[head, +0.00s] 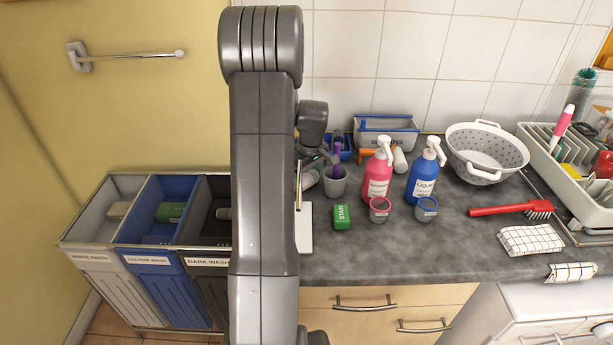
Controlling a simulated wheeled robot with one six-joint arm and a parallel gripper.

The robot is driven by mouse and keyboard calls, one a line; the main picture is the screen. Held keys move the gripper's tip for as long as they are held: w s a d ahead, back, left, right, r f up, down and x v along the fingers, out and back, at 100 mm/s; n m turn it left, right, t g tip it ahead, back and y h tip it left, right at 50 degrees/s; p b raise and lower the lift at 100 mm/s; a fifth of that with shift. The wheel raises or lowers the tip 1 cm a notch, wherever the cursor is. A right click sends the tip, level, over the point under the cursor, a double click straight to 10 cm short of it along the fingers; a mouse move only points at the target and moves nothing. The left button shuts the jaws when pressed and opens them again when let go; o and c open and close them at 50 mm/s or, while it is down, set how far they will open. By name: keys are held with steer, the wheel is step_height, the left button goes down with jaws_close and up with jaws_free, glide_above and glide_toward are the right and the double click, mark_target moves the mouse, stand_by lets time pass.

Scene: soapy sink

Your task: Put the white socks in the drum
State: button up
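I cannot make out white socks for certain in the head view. A pale item (118,211) lies in the grey bin labelled for white wash (97,258), too small to identify. No drum opening shows. A white appliance-like front (545,315) stands under the counter at the lower right, cut off by the frame. My arm rises through the middle of the view and hides part of the counter. My gripper (328,157) is partly hidden beside the arm, above the counter near a grey cup with purple-handled items (335,185). Its fingers are not clear.
The sorter also has a blue bin (167,262) with a green block and a dark bin (208,268). The front middle is clear.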

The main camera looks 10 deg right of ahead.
steer(key=o, duration=0.4)
steer(key=shift+o, duration=0.2)
